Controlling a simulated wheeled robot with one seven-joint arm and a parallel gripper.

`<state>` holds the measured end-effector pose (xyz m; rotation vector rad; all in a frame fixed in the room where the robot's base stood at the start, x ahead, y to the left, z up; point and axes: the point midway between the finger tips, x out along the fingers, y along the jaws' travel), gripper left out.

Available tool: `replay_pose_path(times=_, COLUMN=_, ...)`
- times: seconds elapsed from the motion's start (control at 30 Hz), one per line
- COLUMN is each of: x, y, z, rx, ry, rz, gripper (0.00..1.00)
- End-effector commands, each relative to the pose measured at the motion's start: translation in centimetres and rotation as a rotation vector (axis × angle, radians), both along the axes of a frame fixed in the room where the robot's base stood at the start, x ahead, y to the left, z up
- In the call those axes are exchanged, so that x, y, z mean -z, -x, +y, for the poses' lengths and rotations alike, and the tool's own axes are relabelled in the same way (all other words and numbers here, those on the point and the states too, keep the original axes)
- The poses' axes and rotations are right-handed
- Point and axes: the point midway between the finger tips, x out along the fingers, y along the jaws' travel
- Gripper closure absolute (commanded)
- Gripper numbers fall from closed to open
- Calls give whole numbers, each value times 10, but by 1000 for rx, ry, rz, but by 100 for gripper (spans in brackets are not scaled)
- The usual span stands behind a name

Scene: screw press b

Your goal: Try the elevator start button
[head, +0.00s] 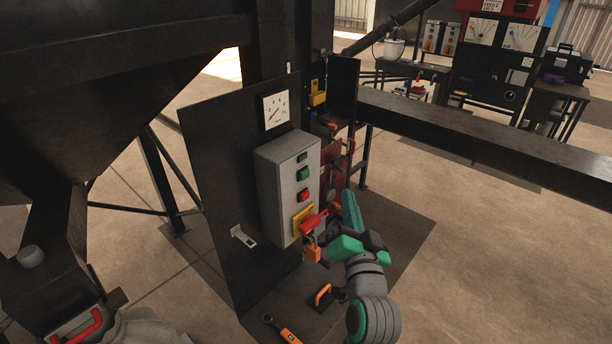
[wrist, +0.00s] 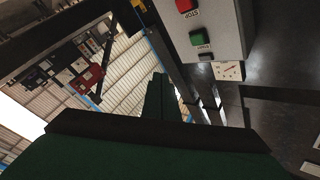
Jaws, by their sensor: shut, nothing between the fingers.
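A grey control box (head: 272,190) stands on a dark upright panel in the head view. On its front are a green button (head: 303,174), a red button (head: 303,195) below it, and a red handle on a yellow plate (head: 299,217) lower down. An orange padlock (head: 313,253) hangs under the handle. My gripper (head: 349,200) is shut and empty, to the right of the box's lower front, apart from the green button. In the wrist view, the fingers (wrist: 159,82) point past the box; the green button (wrist: 198,39) and the red STOP button (wrist: 185,6) show at upper right.
A gauge (head: 276,109) sits on the panel above the box. Red and yellow fittings (head: 318,92) stand behind it. An orange-handled tool (head: 282,331) lies low in front. A dark beam (head: 480,140) crosses at right, with open floor before it.

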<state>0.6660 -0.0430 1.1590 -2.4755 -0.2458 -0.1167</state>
Motion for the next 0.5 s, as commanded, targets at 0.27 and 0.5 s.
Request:
replay_pose_path(times=0.27, x=-1, y=-10, z=18, rx=-7, ry=1, rz=-1, gripper=100)
replay_pose_path(times=0.5, x=0, y=-28, z=44, rx=-9, ry=0, rz=-2, gripper=100)
